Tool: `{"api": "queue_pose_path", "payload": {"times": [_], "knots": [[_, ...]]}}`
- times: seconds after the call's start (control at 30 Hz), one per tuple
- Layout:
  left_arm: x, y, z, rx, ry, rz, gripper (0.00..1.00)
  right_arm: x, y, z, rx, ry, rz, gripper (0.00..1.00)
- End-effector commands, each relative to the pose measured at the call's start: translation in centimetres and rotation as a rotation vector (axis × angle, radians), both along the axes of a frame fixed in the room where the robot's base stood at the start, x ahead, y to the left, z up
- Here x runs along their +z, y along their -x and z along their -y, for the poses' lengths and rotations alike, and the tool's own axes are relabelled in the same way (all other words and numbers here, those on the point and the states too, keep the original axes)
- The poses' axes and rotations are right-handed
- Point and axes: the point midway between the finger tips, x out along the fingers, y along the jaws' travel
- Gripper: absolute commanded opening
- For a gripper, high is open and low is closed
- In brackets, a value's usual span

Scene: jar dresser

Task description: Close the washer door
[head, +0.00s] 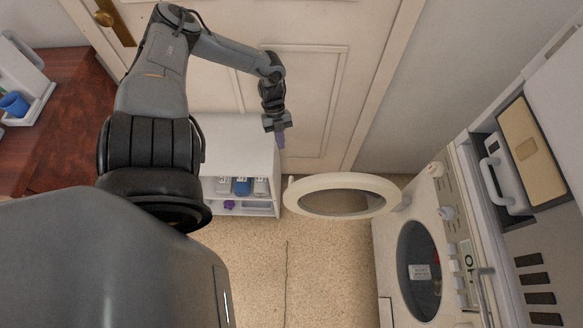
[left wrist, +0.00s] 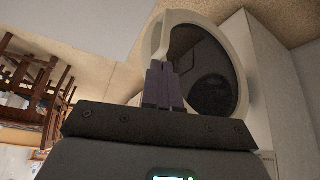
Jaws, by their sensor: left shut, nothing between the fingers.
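The washer door (head: 341,197) is a round cream ring with dark glass. It stands wide open, swung out to the left of the washer (head: 396,262), whose round opening (head: 419,270) shows something red and a white label inside. My left gripper (head: 281,141) is above and behind the door's free edge in the head view, shut and empty. In the left wrist view the shut purple fingers (left wrist: 164,84) point toward the door (left wrist: 203,65) and overlap its left rim; I cannot tell whether they touch it. My right gripper is not in view.
A low white shelf (head: 238,135) with bottles stands left of the door, below my left forearm. A panelled room door (head: 310,90) is behind. A wooden table (head: 62,120) is at the left. The speckled floor (head: 300,270) before the washer is clear.

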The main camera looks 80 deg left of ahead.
Motion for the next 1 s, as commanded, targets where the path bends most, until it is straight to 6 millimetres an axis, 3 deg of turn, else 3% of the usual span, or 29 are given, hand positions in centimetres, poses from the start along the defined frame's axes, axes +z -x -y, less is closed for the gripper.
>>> {"api": "queue_pose_path", "payload": {"times": [0.03,0.27,0.47,0.93,0.97,1.0], "knots": [[-0.9,-0.6,-1.2,-0.017,-0.032,0.002,0.00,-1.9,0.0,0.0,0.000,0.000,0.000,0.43],[-1.1,-1.7,-2.6,-0.040,-0.074,0.012,0.00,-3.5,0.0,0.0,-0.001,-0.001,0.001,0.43],[-2.8,-1.7,-1.9,-0.039,-0.071,0.013,0.00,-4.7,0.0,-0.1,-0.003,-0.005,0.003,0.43],[-10.5,-1.9,1.6,-0.039,-0.071,0.014,0.00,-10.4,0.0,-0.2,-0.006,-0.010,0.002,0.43],[-10.9,-1.9,1.8,-0.040,-0.071,0.014,0.00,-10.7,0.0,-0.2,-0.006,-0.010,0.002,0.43],[-9.9,-1.8,2.6,-0.044,-0.070,0.013,0.00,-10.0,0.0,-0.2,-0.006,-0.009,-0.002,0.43]]}}
